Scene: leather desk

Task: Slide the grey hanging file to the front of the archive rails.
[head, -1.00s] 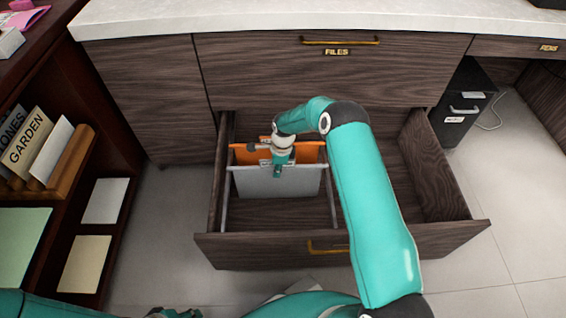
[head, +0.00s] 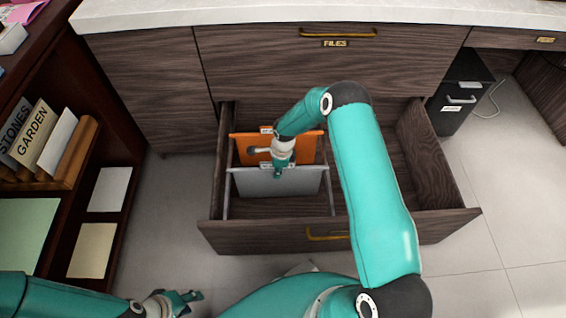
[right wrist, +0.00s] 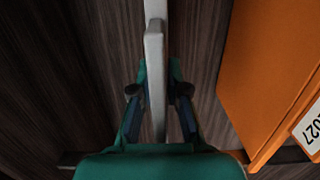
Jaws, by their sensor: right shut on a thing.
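The grey hanging file (head: 296,184) hangs across the archive rails (head: 226,199) in the open drawer. It is in front of an orange hanging file (head: 309,149), with a gap between them. My right gripper (head: 278,170) is shut on the grey file's top edge near its middle. In the right wrist view, my right gripper (right wrist: 158,88) has its fingers on both sides of the grey file's pale top bar (right wrist: 155,62). My left gripper (head: 190,299) is open and empty, low at the left, outside the drawer.
The drawer front (head: 270,237) stands before the files, with some clear drawer floor behind it. The drawer's right part is partly hidden by my right arm. A dark shelf with upright folders (head: 38,140) and paper trays stands at the left.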

